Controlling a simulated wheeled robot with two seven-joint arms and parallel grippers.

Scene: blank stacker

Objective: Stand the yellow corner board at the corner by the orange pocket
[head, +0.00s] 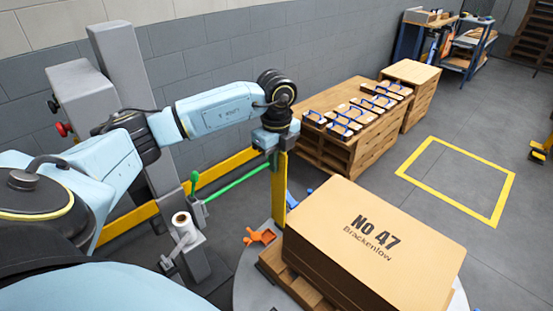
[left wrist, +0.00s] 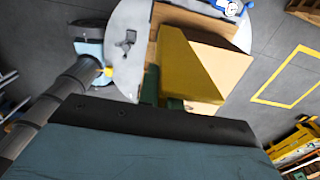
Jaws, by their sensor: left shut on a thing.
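My left gripper (head: 277,142) is shut on the top of the yellow corner board (head: 279,190), which hangs upright below it. In the left wrist view the board (left wrist: 182,65) runs out from between the fingers (left wrist: 163,100), beside the cardboard box. In the head view the board's lower end is at the box's (head: 374,243) back left corner; I cannot tell whether it touches the box. The orange pocket (head: 259,236) is low at the left side of the box, just left of the board's lower end. My right gripper is in neither view.
The box, marked No 47, stands on a wooden pallet (head: 297,283) on a round grey turntable (head: 252,290). A grey column (head: 130,85), yellow rail (head: 230,162) and green rod (head: 238,183) are behind. The yellow floor square (head: 407,177) is empty.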

